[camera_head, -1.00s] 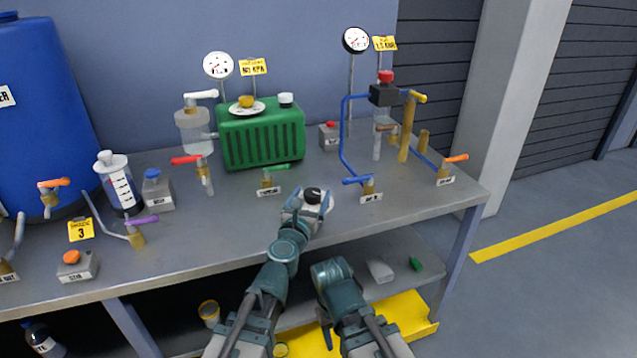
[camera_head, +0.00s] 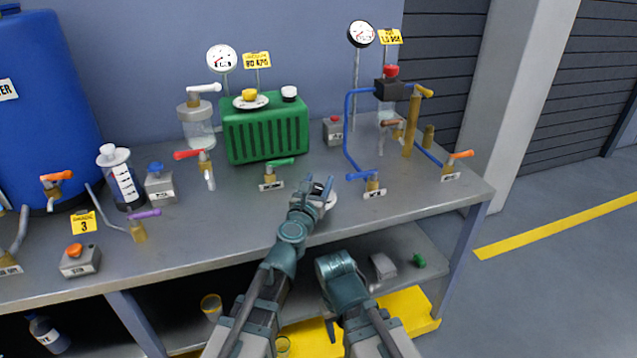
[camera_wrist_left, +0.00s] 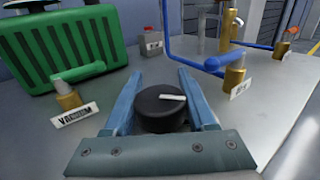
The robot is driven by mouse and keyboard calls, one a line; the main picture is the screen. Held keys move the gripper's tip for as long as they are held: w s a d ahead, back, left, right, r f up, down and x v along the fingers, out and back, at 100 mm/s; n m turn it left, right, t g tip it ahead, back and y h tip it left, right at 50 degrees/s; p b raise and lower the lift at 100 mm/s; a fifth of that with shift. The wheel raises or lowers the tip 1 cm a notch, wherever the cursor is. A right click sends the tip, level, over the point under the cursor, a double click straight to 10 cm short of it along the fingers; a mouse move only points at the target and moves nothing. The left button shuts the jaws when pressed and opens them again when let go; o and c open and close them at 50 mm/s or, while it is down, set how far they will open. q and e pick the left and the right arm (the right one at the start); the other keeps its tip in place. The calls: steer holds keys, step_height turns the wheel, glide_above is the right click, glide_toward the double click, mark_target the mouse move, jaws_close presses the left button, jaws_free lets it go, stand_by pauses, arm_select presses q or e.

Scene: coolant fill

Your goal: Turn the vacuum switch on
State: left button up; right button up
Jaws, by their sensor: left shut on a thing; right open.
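A black round knob (camera_wrist_left: 160,108) with a white pointer mark sits between the two blue fingers of my left gripper (camera_wrist_left: 165,100) in the left wrist view. The pointer lies nearly level, toward the right. In the head view my left gripper (camera_head: 320,190) is at the front of the bench, shut on this knob and hiding most of it; a pale round base shows beside it. The knob's own label is not visible. A "VACUUM" plate (camera_wrist_left: 76,115) stands by the green-handled valve (camera_wrist_left: 75,82). My right gripper (camera_head: 333,328) is low in front of the bench, open, partly hidden.
The green ribbed tank (camera_head: 265,132) stands behind the knob. A blue-handled valve (camera_head: 368,180) is close on the right. A grey box with a red button (camera_head: 334,130) is farther back. Bare grey benchtop (camera_head: 235,215) lies to the left.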

arm_select(q)
steer(key=shift+d+m+g+h, duration=0.1)
steer(key=shift+m+g+h, duration=0.4)
steer(key=shift+h, duration=0.4)
steer(key=shift+c, duration=0.2)
steer(key=m+h, duration=0.1)
steer(key=m+g+h, duration=0.2)
steer(key=h, duration=0.1)
steer(key=shift+s+d, duration=0.15)
steer(key=shift+d, duration=0.15)
steer(key=m+g+h, duration=0.3)
steer(key=d+m+g+h, duration=0.1)
steer(key=g, duration=0.1)
steer(key=shift+s+m+h, duration=0.4)
steer(key=m+g+h, duration=0.1)
steer(key=m+g, duration=0.1)
steer(key=g, duration=0.1)
steer(key=s+m+g+h, duration=0.1)
steer(key=m+g, duration=0.1)
steer(key=g, duration=0.1)
steer(key=shift+d+g, duration=0.2)
steer(key=shift+g, duration=0.1)
steer(key=shift+s+m+g, duration=0.35)
steer(key=shift+m+g, duration=0.4)
steer(key=shift+g, duration=0.35)
steer(key=shift+s+m+g, duration=0.3)
steer(key=shift+m+g, duration=0.45)
steer(key=shift+g, duration=0.35)
steer(key=shift+s+g, duration=0.1)
steer(key=shift+g, duration=0.2)
